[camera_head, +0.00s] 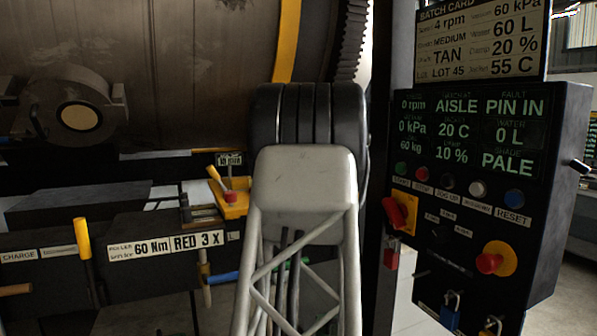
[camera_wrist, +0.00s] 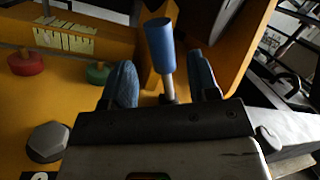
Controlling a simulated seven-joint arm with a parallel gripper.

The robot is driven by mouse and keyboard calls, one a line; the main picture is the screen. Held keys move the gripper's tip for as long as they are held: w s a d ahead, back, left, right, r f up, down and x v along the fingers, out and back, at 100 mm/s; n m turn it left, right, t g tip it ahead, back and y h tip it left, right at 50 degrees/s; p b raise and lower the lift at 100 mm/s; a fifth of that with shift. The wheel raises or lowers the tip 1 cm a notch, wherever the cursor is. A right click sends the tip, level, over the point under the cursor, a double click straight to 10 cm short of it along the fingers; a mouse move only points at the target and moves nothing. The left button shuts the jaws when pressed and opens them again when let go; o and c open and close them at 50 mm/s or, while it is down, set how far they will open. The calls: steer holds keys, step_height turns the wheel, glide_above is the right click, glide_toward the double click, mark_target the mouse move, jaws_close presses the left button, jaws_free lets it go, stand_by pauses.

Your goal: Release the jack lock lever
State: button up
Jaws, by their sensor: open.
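A lever with a blue cylindrical grip (camera_wrist: 160,45) on a short metal stem stands on a yellow housing (camera_wrist: 100,150) in the wrist view. No readable label names it as the jack lock lever. My gripper (camera_wrist: 162,68) is open, with one blue-padded finger on each side of the lever's stem. The blue grip rises between and beyond the fingertips. A gap shows on both sides, so the fingers are apart from it. In the head view my gripper is hidden behind my arm. A blue handle (camera_head: 225,277) shows left of the arm there; I cannot tell if it is the same lever.
In the wrist view a red knob (camera_wrist: 26,62), a green knob (camera_wrist: 97,73) and a hex bolt (camera_wrist: 48,142) lie left of the gripper. In the head view a control panel (camera_head: 470,225) stands right, and a yellow-handled lever (camera_head: 82,238) stands left.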

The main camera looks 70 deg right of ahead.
steer(key=shift+v, duration=0.8)
